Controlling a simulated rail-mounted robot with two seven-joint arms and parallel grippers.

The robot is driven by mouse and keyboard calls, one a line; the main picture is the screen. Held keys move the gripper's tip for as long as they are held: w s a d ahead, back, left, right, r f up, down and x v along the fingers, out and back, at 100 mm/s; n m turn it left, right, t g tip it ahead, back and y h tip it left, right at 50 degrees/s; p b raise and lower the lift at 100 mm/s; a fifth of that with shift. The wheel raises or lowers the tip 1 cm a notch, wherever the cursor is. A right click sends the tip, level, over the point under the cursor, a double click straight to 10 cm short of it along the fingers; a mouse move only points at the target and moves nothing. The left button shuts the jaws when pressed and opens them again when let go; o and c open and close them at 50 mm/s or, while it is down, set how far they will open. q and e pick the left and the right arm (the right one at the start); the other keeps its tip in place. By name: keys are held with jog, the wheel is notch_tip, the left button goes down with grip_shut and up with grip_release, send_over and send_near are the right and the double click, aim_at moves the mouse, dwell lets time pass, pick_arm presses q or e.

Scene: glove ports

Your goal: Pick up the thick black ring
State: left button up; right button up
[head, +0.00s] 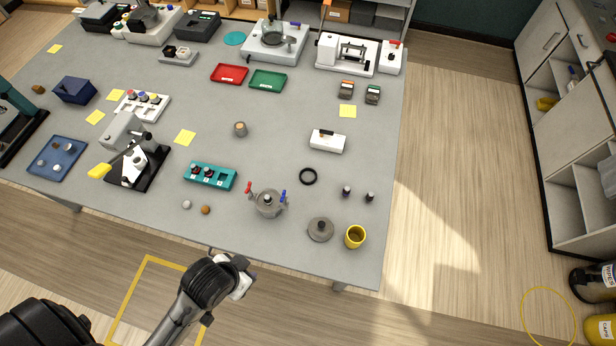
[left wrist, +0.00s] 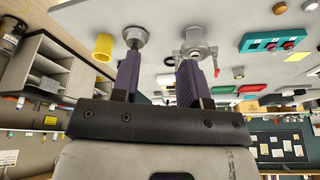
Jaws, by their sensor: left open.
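The thick black ring (head: 301,178) lies flat on the grey table in the head view, right of the pot with red and blue handles (head: 268,203). My right gripper is not in view.
A teal block (head: 210,176) stands to the left. Bare table surrounds the ring.

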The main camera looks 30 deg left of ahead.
pick_arm(q)
jog(key=shift+o, duration=0.2)
jog(key=o, duration=1.1)
jog(key=shift+c, duration=0.2)
